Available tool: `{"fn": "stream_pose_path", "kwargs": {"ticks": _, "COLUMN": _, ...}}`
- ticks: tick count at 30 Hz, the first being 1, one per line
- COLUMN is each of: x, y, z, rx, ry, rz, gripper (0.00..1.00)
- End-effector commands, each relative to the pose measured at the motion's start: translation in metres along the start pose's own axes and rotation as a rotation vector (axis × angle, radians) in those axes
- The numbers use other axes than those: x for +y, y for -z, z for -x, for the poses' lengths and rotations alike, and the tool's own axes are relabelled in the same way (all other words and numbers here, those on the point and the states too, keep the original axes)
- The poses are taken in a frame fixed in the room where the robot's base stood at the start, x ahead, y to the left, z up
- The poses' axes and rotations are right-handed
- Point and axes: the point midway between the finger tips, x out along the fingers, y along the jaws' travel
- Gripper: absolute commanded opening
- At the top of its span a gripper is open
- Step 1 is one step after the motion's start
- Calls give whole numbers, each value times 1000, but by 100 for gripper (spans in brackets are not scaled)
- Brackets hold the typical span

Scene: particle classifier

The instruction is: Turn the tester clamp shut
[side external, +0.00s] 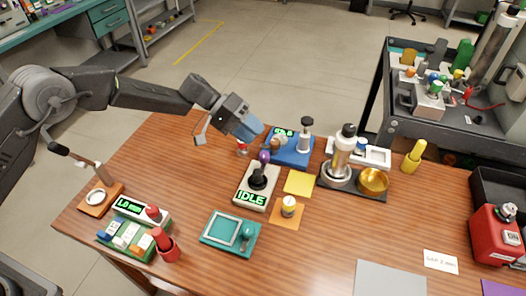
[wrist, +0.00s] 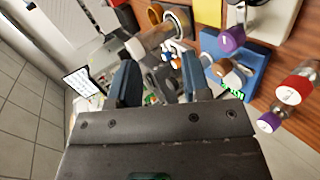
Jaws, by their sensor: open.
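A blue device (side external: 290,155) with a small lit green display stands at the back middle of the table. It carries a tan-brown knob (side external: 276,145) and an upright grey post (side external: 306,130) with a dark cap; this looks like the tester, but I cannot tell which part is its clamp. In the wrist view the blue base (wrist: 252,68) lies right of the fingers, with brown round parts (wrist: 222,68) on it. My gripper (side external: 253,133) is left of the blue device and above the table. Its fingers (wrist: 158,72) are apart, with nothing seen held between them.
A white box (side external: 248,199) reading IDLE, with a purple-topped black lever, stands in front. A red-capped piece (side external: 243,148) is beneath my gripper. A metal cylinder (side external: 342,155) and brass bowl (side external: 373,180) stand right. A teal tray (side external: 230,232) is nearer the front.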

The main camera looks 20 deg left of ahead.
Motion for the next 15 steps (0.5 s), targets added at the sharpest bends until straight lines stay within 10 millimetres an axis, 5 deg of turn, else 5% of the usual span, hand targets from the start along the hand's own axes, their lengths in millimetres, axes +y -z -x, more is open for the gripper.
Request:
{"fn": "stream_pose_path", "kwargs": {"ticks": 3, "x": -16, "y": -7, "z": 4, "rx": 96, "ry": -147, "rz": 549, "gripper": 44}}
{"fn": "stream_pose_path", "kwargs": {"ticks": 9, "x": -59, "y": -22, "z": 20, "rx": 225, "ry": -381, "rz": 1369, "gripper": 44}}
{"fn": "stream_pose_path", "kwargs": {"ticks": 15, "x": -91, "y": -37, "z": 34, "rx": 295, "ry": -528, "rz": 1803, "gripper": 44}}
